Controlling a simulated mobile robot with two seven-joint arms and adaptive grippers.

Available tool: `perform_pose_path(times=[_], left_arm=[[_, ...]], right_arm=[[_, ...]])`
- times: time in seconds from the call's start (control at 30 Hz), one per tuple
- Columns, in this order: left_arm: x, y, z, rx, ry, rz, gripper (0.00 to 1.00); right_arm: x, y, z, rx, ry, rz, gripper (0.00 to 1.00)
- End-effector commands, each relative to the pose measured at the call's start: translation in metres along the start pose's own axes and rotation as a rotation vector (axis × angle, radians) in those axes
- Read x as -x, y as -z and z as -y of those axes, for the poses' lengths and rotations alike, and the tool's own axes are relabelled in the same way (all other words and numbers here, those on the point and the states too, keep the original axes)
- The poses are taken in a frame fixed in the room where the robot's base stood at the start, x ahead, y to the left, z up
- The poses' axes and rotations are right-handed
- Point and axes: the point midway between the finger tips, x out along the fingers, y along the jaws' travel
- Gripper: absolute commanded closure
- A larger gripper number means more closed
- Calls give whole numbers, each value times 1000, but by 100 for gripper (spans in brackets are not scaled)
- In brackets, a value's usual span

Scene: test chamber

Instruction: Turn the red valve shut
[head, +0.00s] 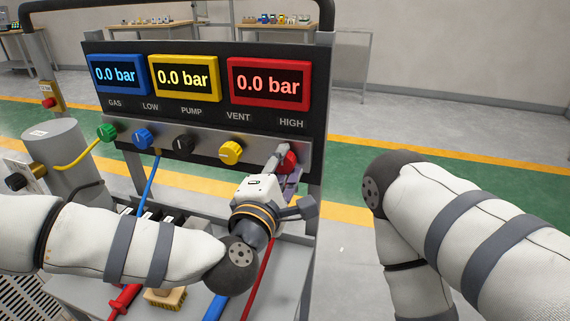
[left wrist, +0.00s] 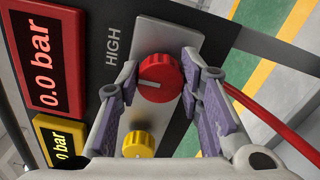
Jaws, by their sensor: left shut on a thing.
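The red valve (head: 290,161) is a round knob at the right end of the panel's grey valve strip, under the HIGH label. My left gripper (head: 283,157) reaches it from the front and partly hides it in the head view. In the left wrist view the red valve (left wrist: 160,82) sits between the two purple-padded fingers of the left gripper (left wrist: 160,76), which are closed on its sides. A white mark shows on the knob's face. My right arm is at the right of the head view, but its gripper is out of the picture.
The yellow knob (head: 231,152) is close to the left gripper; black (head: 183,145), blue (head: 142,139) and green (head: 107,132) knobs follow to the left. The red display (head: 269,84) reads 0.0 bar. Hoses hang below the strip. The floor right of the panel is clear.

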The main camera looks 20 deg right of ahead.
Motion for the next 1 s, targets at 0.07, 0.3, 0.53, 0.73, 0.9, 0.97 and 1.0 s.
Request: perform_pose_path(times=[0.07, 0.3, 0.53, 0.73, 0.9, 0.97, 1.0], left_arm=[[0, 1, -1, -13, -1, -2, 94], [0, 1, 0, -24, -1, -2, 94], [0, 1, 0, -24, -1, -2, 94], [0, 0, 0, -23, -1, -1, 46], [0, 0, 0, -22, 0, 0, 46], [2, 0, 0, -22, 0, 0, 46], [7, 0, 1, -21, 1, 1, 46]], right_arm=[[1, 1, 0, 0, 0, -3, 60], [1, 1, 0, 0, 0, -4, 60], [1, 1, 0, 0, 0, -4, 60], [1, 1, 0, 0, 0, -3, 60], [1, 1, 0, 0, 0, -3, 60], [1, 1, 0, 0, 0, -3, 60], [1, 1, 0, 0, 0, -3, 60]])
